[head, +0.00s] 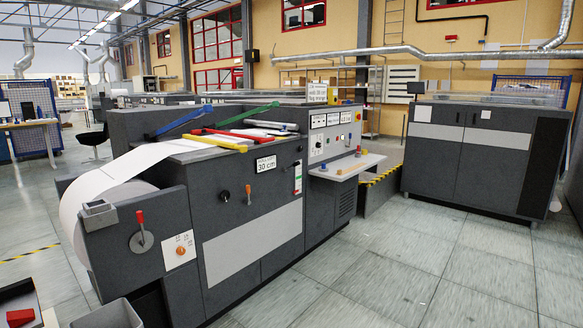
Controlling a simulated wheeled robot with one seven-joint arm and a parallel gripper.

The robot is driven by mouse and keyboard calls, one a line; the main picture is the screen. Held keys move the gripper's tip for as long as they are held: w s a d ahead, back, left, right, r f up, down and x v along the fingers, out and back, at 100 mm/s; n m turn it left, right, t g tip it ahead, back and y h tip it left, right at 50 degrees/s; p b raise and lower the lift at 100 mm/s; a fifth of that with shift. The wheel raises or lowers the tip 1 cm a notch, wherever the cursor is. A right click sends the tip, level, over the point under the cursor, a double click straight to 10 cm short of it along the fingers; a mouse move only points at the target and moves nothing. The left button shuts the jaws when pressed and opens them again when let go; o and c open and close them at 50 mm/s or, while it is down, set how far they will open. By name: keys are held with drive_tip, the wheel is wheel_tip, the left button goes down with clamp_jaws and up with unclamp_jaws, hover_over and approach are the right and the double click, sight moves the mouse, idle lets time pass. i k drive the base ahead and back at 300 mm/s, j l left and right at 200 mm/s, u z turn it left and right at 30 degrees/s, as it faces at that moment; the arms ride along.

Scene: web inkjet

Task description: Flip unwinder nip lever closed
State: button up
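The unwinder (120,245) stands at the near left end of a dark grey press, with a white paper roll (75,210) feeding paper up onto the press. A lever with a red grip (141,222) points upward from a round grey disc (141,241) on the unwinder's side panel. A smaller orange-handled lever (248,190) stands upright on the press front, to the right. I cannot tell from labels which is the nip lever, nor whether either is open or closed. My gripper is not in view.
An orange knob (180,251) sits on a white plate right of the red lever. A grey bin (108,315) and a dark tray (18,298) with a red object (20,317) are at the lower left. Open tiled floor (370,275) lies right of the press, before a dark cabinet (480,150).

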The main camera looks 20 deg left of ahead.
sight(297, 163)
drive_tip(key=i+j+u, duration=0.15)
drive_tip(key=i, duration=0.65)
drive_tip(key=i+j+u, duration=0.15)
drive_tip(key=i, duration=0.6)
drive_tip(key=i+u, duration=0.15)
drive_tip(key=i, duration=0.65)
drive_tip(key=i+u, duration=0.2)
drive_tip(key=i, duration=0.6)
drive_tip(key=i+l+u, duration=0.15)
drive_tip(key=i, duration=0.6)
drive_tip(key=l, duration=0.1)
